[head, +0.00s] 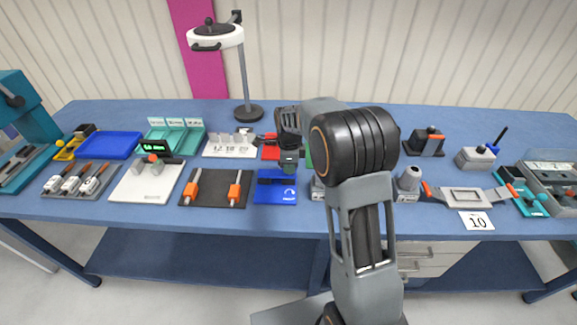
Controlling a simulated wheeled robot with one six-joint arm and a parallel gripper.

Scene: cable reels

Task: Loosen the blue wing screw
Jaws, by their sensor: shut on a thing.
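A blue block (275,194) with a white curved arrow mark lies near the front edge of the table, left of my arm. My gripper (289,172) reaches down to the back right part of this block. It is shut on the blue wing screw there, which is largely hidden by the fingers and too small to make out. How far the screw is turned cannot be told.
A dark mat with orange-handled parts (214,189) lies just left of the block. A red item (270,153) sits close behind my gripper. A grey fitting (408,180) stands to the right. My arm hides the table between them.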

